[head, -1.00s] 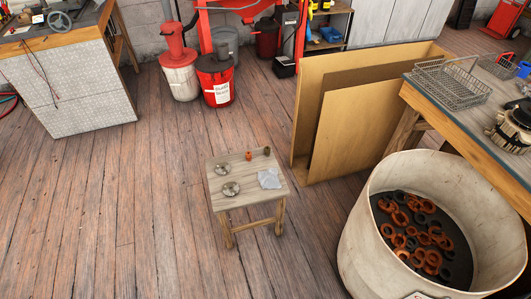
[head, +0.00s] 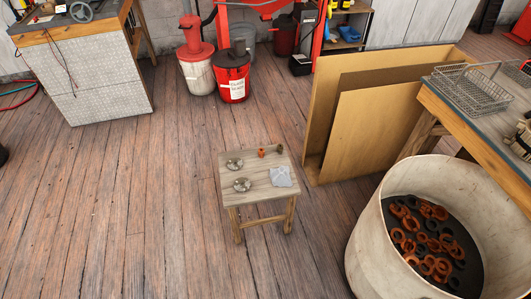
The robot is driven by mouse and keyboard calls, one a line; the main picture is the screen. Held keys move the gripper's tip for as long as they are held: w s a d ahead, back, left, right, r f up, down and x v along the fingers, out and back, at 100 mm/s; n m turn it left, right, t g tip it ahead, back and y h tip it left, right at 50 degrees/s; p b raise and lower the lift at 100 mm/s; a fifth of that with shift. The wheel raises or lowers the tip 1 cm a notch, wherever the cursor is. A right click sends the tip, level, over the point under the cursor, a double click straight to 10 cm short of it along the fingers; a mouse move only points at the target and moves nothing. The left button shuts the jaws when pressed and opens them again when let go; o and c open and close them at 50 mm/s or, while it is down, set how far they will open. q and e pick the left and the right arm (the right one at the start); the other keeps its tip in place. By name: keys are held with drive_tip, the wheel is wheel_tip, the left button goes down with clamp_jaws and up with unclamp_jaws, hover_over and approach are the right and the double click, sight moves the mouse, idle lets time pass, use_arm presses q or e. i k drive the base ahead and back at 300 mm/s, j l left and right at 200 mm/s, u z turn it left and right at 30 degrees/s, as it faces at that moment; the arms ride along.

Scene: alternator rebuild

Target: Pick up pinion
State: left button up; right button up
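A small wooden stool (head: 238,192) stands on the plank floor in the middle of the head view. On its top, near the back edge, are a small orange-red part (head: 261,153) and a small dark brownish part (head: 279,149) at the back right corner. Either could be the pinion; they are too small to tell. Two round metal discs (head: 234,163) (head: 242,185) lie on the left half of the top. A clear bag or sheet (head: 281,177) lies at the right. Neither of my grippers shows.
A large pale bin (head: 374,240) with orange and black rings stands at the right, beside a workbench (head: 455,117) with a wire basket (head: 468,88). Brown panels (head: 365,125) lean behind. A red bucket (head: 232,78) stands at the back. The floor left of the stool is clear.

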sight(261, 150)
drive_tip(key=i+u, duration=0.45)
drive_tip(key=i, duration=0.4)
drive_tip(key=l, duration=0.05)
